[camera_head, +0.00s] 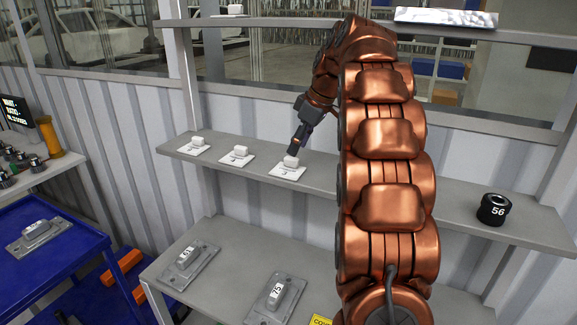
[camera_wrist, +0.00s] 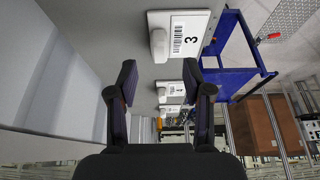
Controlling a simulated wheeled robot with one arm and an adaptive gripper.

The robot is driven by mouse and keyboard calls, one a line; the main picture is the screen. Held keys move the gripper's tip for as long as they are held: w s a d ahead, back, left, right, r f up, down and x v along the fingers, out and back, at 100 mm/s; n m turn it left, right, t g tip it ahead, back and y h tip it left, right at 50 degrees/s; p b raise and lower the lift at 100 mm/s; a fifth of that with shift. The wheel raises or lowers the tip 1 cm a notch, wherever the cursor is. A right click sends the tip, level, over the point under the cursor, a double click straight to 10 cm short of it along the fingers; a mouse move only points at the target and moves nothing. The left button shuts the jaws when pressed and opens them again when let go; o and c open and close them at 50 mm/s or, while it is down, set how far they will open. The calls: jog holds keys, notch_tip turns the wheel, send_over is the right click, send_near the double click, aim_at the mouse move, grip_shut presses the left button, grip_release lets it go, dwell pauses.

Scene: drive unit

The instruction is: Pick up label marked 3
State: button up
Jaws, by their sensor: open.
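The label marked 3 (camera_head: 287,172) is a white plate with a raised pale grip block. It lies on the grey shelf, rightmost of three similar labels. In the wrist view the label marked 3 (camera_wrist: 190,40) shows its barcode and number, with its block on the left side. My gripper (camera_head: 295,148) is just above or behind this label's block in the head view. In the wrist view my gripper (camera_wrist: 160,82) has its fingers spread with nothing between them. The label's block is beyond the fingertips. Whether any finger touches it cannot be told.
Two other labels (camera_head: 237,156) (camera_head: 194,145) sit to the left on the shelf (camera_head: 325,178). A black cylinder marked 56 (camera_head: 494,210) stands at right. A lower grey table (camera_head: 225,262) holds metal plates with numbered blocks. A blue cart (camera_head: 62,245) stands at left.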

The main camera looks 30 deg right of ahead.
aim_at(292, 158)
jog(key=shift+p+x, duration=0.7)
jog(key=shift+x, duration=1.55)
jog(key=shift+d, duration=0.1)
jog(key=shift+c, duration=0.2)
jog(key=shift+s, duration=0.1)
grip_shut()
